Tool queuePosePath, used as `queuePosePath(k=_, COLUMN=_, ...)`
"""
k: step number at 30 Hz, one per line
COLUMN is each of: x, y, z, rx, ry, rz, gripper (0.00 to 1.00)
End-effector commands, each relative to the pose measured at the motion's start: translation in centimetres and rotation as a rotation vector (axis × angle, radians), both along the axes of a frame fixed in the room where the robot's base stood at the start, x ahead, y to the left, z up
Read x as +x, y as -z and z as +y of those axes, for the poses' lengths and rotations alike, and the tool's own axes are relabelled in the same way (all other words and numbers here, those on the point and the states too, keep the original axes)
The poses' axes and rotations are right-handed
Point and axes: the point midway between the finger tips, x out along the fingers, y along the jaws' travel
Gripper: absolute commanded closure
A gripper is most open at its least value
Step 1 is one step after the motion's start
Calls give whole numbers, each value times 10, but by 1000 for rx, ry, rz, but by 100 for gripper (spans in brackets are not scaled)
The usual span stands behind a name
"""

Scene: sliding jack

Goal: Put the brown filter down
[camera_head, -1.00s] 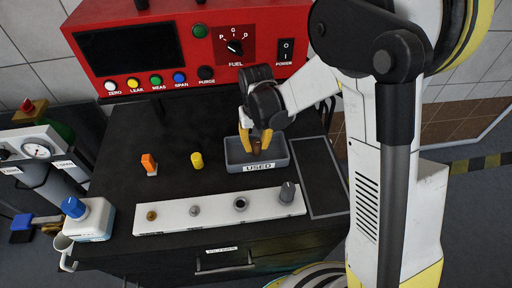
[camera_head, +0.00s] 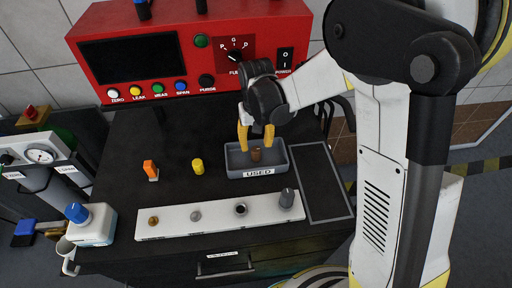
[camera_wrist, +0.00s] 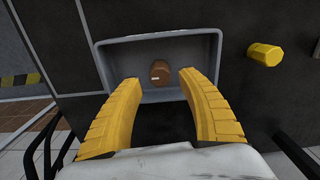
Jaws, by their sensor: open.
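The brown filter (camera_head: 256,154) is in the grey tray labelled USED (camera_head: 233,172). In the wrist view the filter (camera_wrist: 160,71) rests inside the tray (camera_wrist: 103,68), near its middle, with a small pale mark on its side. My gripper (camera_head: 256,137) is over the tray with its yellow fingers spread. In the wrist view the open gripper (camera_wrist: 158,78) has one finger on each side of the filter, with gaps between the fingers and the filter.
A yellow cylinder (camera_head: 198,167) and an orange part (camera_head: 150,171) stand left of the tray. A white strip (camera_head: 220,214) with several fittings lies in front. The red analyser (camera_head: 190,45) stands behind. A rectangle-outlined area (camera_head: 323,180) at right is empty.

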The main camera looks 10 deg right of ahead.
Motion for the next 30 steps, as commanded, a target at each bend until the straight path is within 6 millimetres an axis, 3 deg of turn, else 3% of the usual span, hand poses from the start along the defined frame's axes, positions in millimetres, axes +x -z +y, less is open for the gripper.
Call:
queuePosePath(k=1, x=0, y=-18, z=0, rx=0, ry=0, rz=0, gripper=53)
queuePosePath(k=3, x=0, y=-34, z=0, rx=0, ry=0, rz=0, gripper=53)
queuePosePath(k=9, x=0, y=-69, z=0, rx=0, ry=0, rz=0, gripper=53)
queuePosePath(k=20, x=-6, y=-94, z=-7, rx=5, ry=5, rz=-24, gripper=53)
queuePosePath(k=23, x=-18, y=-116, z=-19, rx=15, ry=13, rz=-77, gripper=53)
queuePosePath(k=30, x=-71, y=-176, z=-61, rx=39, ry=45, rz=-277, gripper=53)
